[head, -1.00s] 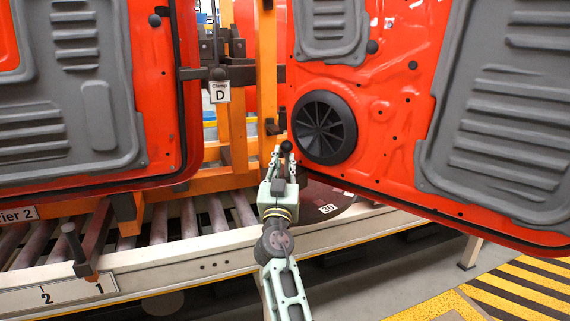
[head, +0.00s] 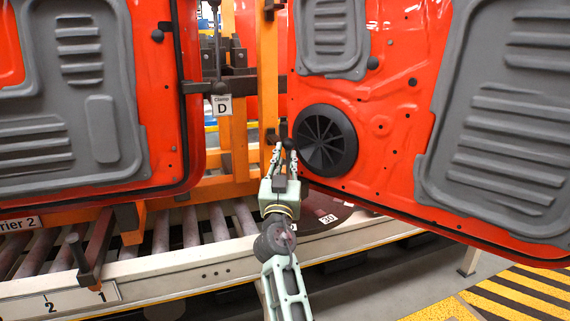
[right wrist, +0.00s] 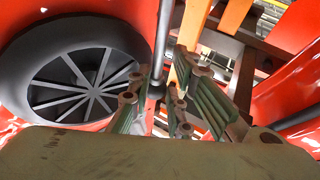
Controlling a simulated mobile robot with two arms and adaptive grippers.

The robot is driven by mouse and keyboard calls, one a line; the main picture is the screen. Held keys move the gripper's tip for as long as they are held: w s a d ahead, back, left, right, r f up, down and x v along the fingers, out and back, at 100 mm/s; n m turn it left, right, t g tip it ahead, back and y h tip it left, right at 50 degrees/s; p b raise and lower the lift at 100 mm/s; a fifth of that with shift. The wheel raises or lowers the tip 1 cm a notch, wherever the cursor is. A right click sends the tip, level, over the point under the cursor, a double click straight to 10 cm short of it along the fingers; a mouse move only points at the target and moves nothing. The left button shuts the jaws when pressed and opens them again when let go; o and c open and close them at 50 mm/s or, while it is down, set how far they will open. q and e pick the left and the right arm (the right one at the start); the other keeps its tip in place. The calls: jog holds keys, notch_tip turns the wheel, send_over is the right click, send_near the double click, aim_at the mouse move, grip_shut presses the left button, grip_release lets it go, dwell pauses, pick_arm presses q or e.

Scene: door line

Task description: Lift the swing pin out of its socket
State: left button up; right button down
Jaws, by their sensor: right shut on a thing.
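The swing pin shows as a dark ball knob (head: 289,144) between the orange frame and the round black speaker grille of the right door. My right gripper (head: 284,153) reaches up from below and is shut on the pin at the knob. In the right wrist view the fingers (right wrist: 163,98) stand on both sides of the dark knob, with a grey upright rod (right wrist: 162,40) behind and above it. The pin's lower end and its socket are hidden, so I cannot tell whether it is clear. My left gripper is out of view.
The right red door (head: 390,130) hangs at an angle close beside my gripper, with its speaker grille (head: 325,140) nearest. The left red door (head: 160,90) and the orange frame (head: 240,140) stand left. A roller conveyor (head: 190,228) runs below.

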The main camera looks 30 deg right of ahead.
jog(key=shift+s+d+r, duration=0.15)
jog(key=shift+d+r, duration=0.05)
jog(key=shift+r, duration=0.2)
jog(key=c, duration=2)
grip_release()
jog(key=o, duration=0.4)
jog(key=shift+d, duration=0.1)
jog(key=shift+f, duration=0.1)
jog(key=shift+f, duration=0.1)
jog(key=shift+s+a+f, duration=0.2)
jog(key=shift+a, duration=0.2)
jog(key=v, duration=0.6)
jog(key=shift+s+a, duration=0.1)
jog(key=shift+s, duration=0.2)
